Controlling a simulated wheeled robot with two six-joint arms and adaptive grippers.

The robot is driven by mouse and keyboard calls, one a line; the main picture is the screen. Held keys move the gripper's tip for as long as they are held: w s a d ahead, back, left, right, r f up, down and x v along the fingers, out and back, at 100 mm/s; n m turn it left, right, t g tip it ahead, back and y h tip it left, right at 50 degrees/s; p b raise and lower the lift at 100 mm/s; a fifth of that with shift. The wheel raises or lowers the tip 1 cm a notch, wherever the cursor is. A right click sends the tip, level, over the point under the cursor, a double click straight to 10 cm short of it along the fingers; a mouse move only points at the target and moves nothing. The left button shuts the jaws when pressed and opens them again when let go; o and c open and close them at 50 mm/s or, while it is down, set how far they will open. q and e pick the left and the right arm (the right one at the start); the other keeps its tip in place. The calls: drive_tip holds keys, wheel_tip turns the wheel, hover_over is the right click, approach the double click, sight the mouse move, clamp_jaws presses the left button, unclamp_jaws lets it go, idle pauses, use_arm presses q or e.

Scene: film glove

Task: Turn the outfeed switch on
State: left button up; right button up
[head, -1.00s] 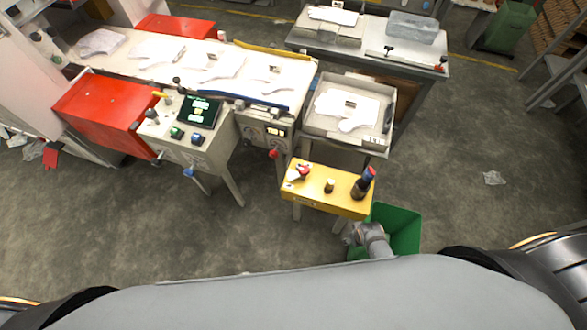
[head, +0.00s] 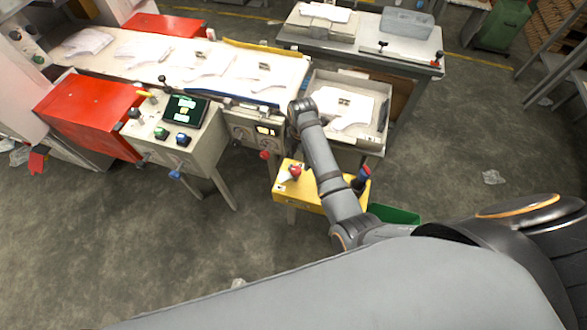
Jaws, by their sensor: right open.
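My right gripper (head: 301,106) is over the end of the conveyor, between the panel with the small lit display (head: 266,131) and the tray at the belt's end. Its jaws look small and I see nothing held in them. Which control is the outfeed switch I cannot tell. The display panel has dials (head: 243,132) and a red knob (head: 265,155) below it. My left gripper is out of view.
A console with a screen (head: 185,108) and green and blue buttons stands left of the display panel. White gloves lie on the belt (head: 105,60) and in the tray (head: 378,138). A green bin (head: 395,214) is partly behind my arm. Open floor lies right.

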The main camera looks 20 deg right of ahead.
sight(296, 170)
drive_tip(key=shift+n, duration=0.9)
drive_tip(key=f, duration=0.6)
drive_tip(key=w+a+f+b, duration=0.1)
drive_tip(key=f, duration=0.2)
drive_tip(key=c, duration=1.2)
